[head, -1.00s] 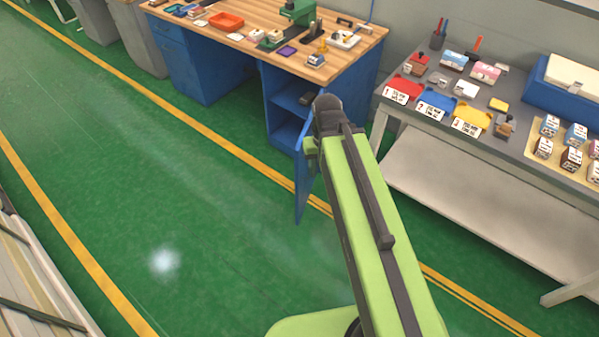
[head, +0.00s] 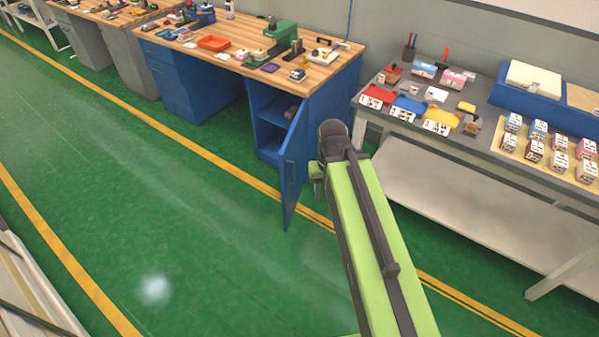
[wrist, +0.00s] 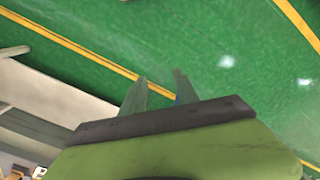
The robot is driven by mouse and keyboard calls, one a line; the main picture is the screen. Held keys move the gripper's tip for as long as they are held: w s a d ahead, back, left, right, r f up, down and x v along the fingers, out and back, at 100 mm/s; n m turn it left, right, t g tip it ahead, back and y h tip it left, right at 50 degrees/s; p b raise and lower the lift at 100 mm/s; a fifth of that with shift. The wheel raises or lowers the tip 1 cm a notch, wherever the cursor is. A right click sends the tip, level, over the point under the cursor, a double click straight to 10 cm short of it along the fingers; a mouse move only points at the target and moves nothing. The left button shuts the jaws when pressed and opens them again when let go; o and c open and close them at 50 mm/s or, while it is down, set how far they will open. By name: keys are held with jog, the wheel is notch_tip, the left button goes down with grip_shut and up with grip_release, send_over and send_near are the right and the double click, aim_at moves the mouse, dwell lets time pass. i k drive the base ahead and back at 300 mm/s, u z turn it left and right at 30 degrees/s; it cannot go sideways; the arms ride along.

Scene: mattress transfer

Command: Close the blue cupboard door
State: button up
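The blue cupboard door (head: 293,172) hangs open under the wooden-topped workbench, swung out over the green floor. The blue cupboard (head: 271,143) behind it shows an open front with a shelf inside. My gripper (wrist: 159,75) shows two separated fingers with a gap between them in the wrist view, and nothing is seen held. In the head view the end of my arm is just right of the door; the fingers are mostly hidden there, and I cannot tell whether they touch it. A small bluish patch shows by the right finger in the wrist view.
A grey table (head: 460,135) with trays and small boxes stands at right, its lower shelf (head: 440,195) close to my arm. The workbench top (head: 325,68) carries tools. Green floor (head: 180,220) with yellow lines is clear left of the door.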

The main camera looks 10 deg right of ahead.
aim_at(293, 155)
jog(key=i, duration=0.5)
jog(key=u, duration=5.3)
jog(key=i, duration=0.15)
jog(key=z, duration=3.2)
jog(key=k, duration=1.3)
jog(key=z, duration=0.85)
jog(key=i, duration=1.4)
jog(key=u, duration=0.45)
